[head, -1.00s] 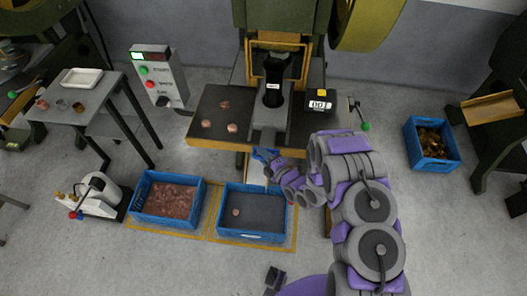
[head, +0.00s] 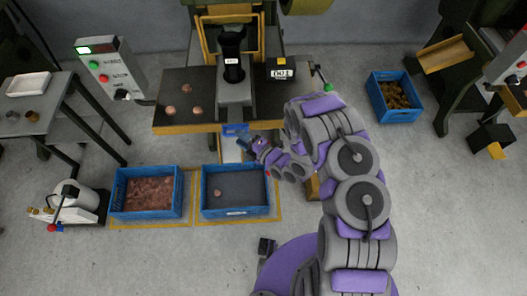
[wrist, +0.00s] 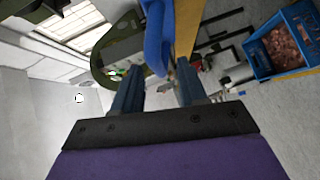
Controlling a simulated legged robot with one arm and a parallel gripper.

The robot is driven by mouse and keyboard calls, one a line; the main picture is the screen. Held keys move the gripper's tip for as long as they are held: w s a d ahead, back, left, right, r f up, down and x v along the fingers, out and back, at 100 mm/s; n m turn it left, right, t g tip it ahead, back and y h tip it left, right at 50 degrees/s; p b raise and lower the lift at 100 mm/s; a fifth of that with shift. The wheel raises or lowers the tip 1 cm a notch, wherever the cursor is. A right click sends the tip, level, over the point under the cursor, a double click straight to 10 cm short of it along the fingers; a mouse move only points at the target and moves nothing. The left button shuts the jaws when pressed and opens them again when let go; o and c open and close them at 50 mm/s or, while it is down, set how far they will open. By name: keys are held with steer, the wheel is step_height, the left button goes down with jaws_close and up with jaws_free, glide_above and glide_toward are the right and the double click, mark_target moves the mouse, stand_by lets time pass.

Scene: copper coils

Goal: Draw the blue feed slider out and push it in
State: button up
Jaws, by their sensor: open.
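The blue feed slider (head: 235,130) shows as a small blue piece at the front edge of the press table, below the grey guide channel. My gripper (head: 243,145) is just in front of it and a little below in the head view, above the blue bin with the dark inside. In the wrist view the blue slider part (wrist: 157,35) runs down from the top edge, and its lower end appears between my open fingertips (wrist: 158,72). I cannot tell whether a finger touches it. The slider's inner part is hidden in the press.
The press table (head: 170,128) holds several copper discs and a counter box (head: 281,72). A blue bin of copper pieces (head: 146,215) and a blue bin with one disc (head: 236,212) stand on the floor below. Another blue bin (head: 397,118) stands right.

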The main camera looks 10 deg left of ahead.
steer(key=p+v, duration=0.1)
steer(key=v, duration=1.1)
steer(key=shift+d, duration=0.15)
steer(key=shift+s, duration=0.1)
